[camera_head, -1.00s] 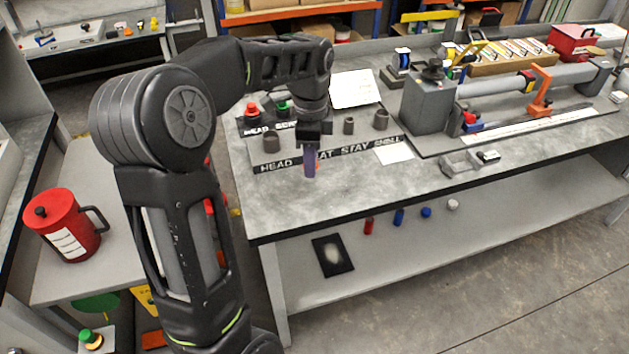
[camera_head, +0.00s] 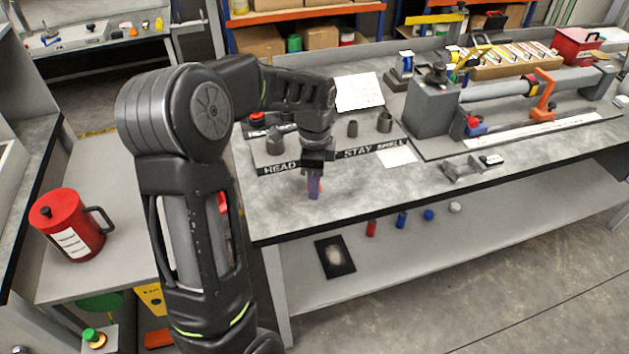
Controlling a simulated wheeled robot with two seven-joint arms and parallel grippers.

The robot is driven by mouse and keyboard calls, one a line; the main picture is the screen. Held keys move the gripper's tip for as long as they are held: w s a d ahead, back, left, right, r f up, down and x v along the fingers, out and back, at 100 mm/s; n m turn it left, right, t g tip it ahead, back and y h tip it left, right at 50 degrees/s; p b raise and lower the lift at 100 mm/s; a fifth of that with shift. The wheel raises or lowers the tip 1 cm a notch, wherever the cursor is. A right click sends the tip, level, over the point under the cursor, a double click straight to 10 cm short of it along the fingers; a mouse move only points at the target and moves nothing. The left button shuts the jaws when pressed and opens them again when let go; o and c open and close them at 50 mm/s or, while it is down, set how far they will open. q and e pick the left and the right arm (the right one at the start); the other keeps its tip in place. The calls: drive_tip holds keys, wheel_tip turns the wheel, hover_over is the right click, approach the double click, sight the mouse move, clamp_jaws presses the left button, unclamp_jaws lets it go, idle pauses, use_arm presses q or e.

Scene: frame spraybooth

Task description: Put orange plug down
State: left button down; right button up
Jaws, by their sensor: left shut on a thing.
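My left gripper (camera_head: 314,190) points down over the grey bench top (camera_head: 375,195), in front of the rack labelled HEAD, STAY, SHELL. It is shut. A small bit of orange, the orange plug (camera_head: 321,186), shows at the right side of its purple fingers; the rest of the plug is hidden by the fingers. I cannot tell whether the plug touches the bench top. My right gripper is not in view.
The labelled rack (camera_head: 375,151) holds several dark grey cylinders close behind the gripper. The bench top between gripper and front edge is clear. A red jug (camera_head: 70,222) stands at left.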

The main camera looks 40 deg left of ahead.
use_arm(q)
drive_tip(key=shift+f, duration=0.15)
drive_tip(key=c, duration=1)
unclamp_jaws()
drive_tip(key=shift+c, duration=0.2)
wheel_tip(320, 180, up, 12)
drive_tip(key=shift+r+b, duration=0.2)
drive_tip(key=shift+b, duration=0.1)
